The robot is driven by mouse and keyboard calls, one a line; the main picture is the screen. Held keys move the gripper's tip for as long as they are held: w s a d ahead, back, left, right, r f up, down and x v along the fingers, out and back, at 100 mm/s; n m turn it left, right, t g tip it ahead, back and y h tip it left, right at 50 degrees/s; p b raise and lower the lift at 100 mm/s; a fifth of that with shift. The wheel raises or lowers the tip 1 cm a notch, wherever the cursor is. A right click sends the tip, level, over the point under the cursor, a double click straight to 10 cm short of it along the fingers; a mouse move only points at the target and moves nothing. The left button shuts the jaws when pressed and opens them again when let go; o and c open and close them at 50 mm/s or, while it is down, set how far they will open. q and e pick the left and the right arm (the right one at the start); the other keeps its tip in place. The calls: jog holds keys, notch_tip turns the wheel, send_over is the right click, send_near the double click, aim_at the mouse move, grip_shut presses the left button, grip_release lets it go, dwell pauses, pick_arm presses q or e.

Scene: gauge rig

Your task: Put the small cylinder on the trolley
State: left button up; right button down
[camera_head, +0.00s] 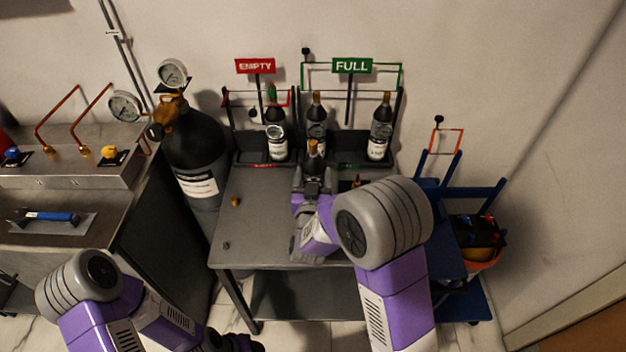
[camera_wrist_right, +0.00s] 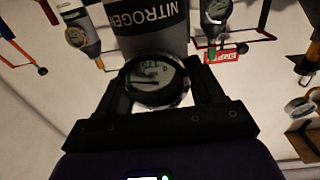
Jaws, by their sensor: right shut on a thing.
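My right gripper (camera_head: 314,170) is shut on a small cylinder (camera_head: 313,148), whose brown top shows above the fingers. In the right wrist view the fingers (camera_wrist_right: 158,95) close around its gauge, and its body (camera_wrist_right: 152,38) with a NITROGEN label shows beyond. Much of the cylinder is hidden in the head view. It is over the back of the grey table, in front of the racks. The blue trolley (camera_head: 464,304) stands right of the table, partly behind my right arm. My left gripper (camera_head: 240,344) is dark, at the bottom edge, its jaws unclear.
Two similar cylinders (camera_head: 381,130) (camera_head: 316,122) stand under the FULL sign (camera_head: 352,66), one (camera_head: 277,138) under the EMPTY sign (camera_head: 255,66). A large black cylinder (camera_head: 192,150) stands left of the table (camera_head: 262,243). A dark item with coloured knobs (camera_head: 478,230) sits at the trolley.

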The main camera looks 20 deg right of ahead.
dwell(0.3)
jog(key=c, duration=0.6)
grip_release()
jog(key=shift+f, duration=0.25)
jog(key=o, duration=0.4)
jog(key=shift+o, duration=0.2)
jog(key=shift+r, duration=0.15)
